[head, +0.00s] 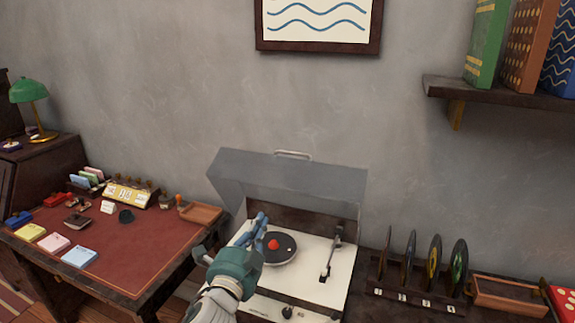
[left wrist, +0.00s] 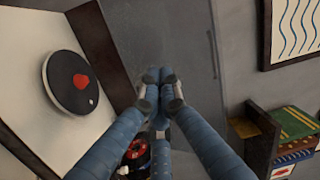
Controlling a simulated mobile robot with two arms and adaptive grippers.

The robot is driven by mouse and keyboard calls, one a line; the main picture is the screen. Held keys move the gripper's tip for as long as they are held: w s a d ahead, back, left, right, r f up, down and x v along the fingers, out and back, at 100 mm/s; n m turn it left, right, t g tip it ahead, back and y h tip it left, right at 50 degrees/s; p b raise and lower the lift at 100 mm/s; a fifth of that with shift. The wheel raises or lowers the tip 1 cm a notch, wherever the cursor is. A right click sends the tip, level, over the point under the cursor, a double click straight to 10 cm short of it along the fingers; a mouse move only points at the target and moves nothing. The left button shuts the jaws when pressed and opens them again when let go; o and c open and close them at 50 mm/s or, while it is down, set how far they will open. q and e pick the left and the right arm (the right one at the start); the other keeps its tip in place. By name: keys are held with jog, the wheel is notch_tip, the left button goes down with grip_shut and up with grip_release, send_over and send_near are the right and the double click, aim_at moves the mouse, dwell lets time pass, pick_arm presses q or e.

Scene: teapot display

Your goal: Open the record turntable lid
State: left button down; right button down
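The record turntable (head: 341,283) stands in the lower middle of the head view, a white deck with a black record (head: 289,241) with a red centre and a tonearm (head: 331,252). Its translucent grey lid (head: 290,176) is raised, standing up at the back, with a pale handle (head: 293,154) on its top edge. In the left wrist view, the lid (left wrist: 188,55) lies beyond the fingertips. My left gripper (head: 260,220) is above the deck's left side, in front of the lid. Its blue fingers meet (left wrist: 158,76) with nothing seen between them. Contact with the lid cannot be told. My right gripper is out of view.
A desk with a red top (head: 95,225) and small items stands left. A record rack (head: 415,296) and a wooden tray (head: 508,296) lie right of the turntable. A shelf (head: 500,93) with books is upper right. The wall is close behind the lid.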

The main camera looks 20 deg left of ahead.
aim_at(288, 162)
pick_arm(q)
jog(key=w+d+r+m+t+h, duration=0.2)
jog(key=w+r+m, duration=0.2)
jog(key=r, duration=0.3)
jog(key=p+x, duration=0.1)
jog(key=x, duration=0.5)
jog(key=p+x, duration=0.2)
jog(key=x, duration=0.4)
jog(key=shift+a, duration=0.2)
